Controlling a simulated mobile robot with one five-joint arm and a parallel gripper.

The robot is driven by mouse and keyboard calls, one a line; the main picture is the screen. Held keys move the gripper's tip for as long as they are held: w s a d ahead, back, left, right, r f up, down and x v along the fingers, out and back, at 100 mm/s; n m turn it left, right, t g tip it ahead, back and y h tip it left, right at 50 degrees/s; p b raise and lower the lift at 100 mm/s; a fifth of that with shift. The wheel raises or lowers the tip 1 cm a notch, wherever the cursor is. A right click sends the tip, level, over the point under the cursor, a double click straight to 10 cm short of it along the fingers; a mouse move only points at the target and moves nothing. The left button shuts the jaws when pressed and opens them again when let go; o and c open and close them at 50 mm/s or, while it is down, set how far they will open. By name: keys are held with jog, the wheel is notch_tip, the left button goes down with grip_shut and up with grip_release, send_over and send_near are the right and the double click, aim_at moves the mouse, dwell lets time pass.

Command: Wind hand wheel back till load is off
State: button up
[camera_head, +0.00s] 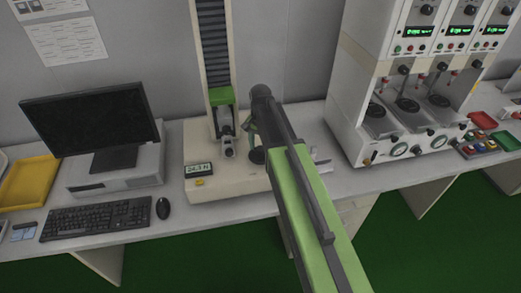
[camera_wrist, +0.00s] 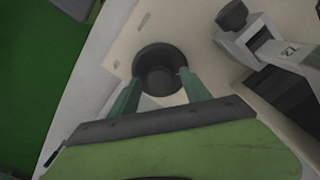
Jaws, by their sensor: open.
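The test stand (camera_head: 220,60) is a tall column with a dark ribbed front, a green crosshead (camera_head: 221,97) and a pale base. Its small display (camera_head: 198,170) appears to read 24.3 N. The black round hand wheel (camera_wrist: 160,60) lies on the pale base in the wrist view, and part of it seems to show beside my arm in the head view (camera_head: 257,156). My gripper (camera_wrist: 160,78) is open, with one green finger on each side of the wheel's near part. I cannot tell whether the fingers touch it. My arm hides some of the stand's right side.
A metal clamp (camera_wrist: 262,38) with a black knob sits close right of the wheel. A monitor (camera_head: 92,118), keyboard (camera_head: 97,217) and mouse (camera_head: 163,208) stand left. A white machine (camera_head: 350,95) with several green displays stands right, beside coloured parts and a red tray (camera_head: 482,119).

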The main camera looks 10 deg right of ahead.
grip_shut()
jog(key=shift+n, duration=0.3)
jog(key=n, duration=0.9)
dwell(0.4)
jog(key=shift+n, duration=0.3)
grip_release()
